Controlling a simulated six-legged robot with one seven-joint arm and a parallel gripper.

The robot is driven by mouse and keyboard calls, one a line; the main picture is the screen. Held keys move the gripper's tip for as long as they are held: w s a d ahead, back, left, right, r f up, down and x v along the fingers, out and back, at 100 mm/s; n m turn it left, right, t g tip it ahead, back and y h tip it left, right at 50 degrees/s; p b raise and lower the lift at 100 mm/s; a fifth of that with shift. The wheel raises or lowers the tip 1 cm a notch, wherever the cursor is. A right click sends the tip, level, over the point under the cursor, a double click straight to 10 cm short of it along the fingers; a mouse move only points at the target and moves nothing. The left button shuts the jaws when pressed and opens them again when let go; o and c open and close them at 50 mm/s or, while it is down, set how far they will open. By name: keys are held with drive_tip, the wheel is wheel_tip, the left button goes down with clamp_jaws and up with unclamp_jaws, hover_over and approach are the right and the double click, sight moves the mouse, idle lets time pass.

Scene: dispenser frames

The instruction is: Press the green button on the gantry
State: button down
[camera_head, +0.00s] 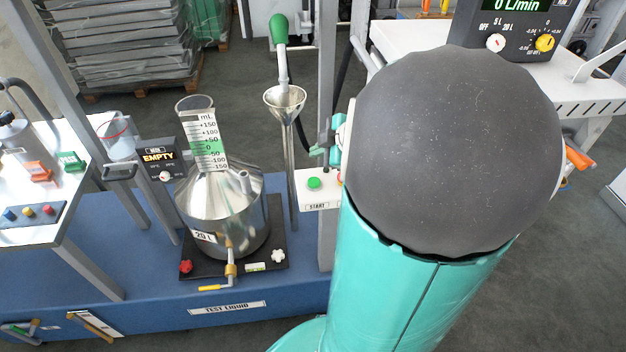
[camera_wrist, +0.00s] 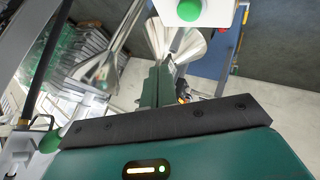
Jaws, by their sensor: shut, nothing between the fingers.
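The green button (camera_head: 314,183) sits on a white box marked START (camera_head: 318,195), fixed to a grey upright of the gantry (camera_head: 326,120). My arm's large grey joint and teal link fill the right-centre of the head view, and they hide my gripper's fingertips there. In the wrist view the green button (camera_wrist: 190,9) shows at the top edge on its white box. My gripper (camera_wrist: 159,72) points toward the picture's middle with its dark green fingers shut and empty. The fingertips appear below the button in that picture, apart from it.
Left of the button stand a funnel (camera_head: 285,97) on a thin pipe and a steel 20 L vessel (camera_head: 222,215) with a scaled neck. A blue base (camera_head: 150,285) lies below. A flow-meter panel (camera_head: 520,30) stands behind my arm. A white side table (camera_head: 25,190) is at left.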

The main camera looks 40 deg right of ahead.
sight(318, 183)
drive_tip(key=shift+f, duration=3.4)
drive_tip(key=shift+w, duration=0.1)
drive_tip(key=shift+f, duration=0.4)
drive_tip(key=shift+f, duration=0.45)
drive_tip(key=shift+r, duration=0.9)
drive_tip(key=shift+r, duration=2.5)
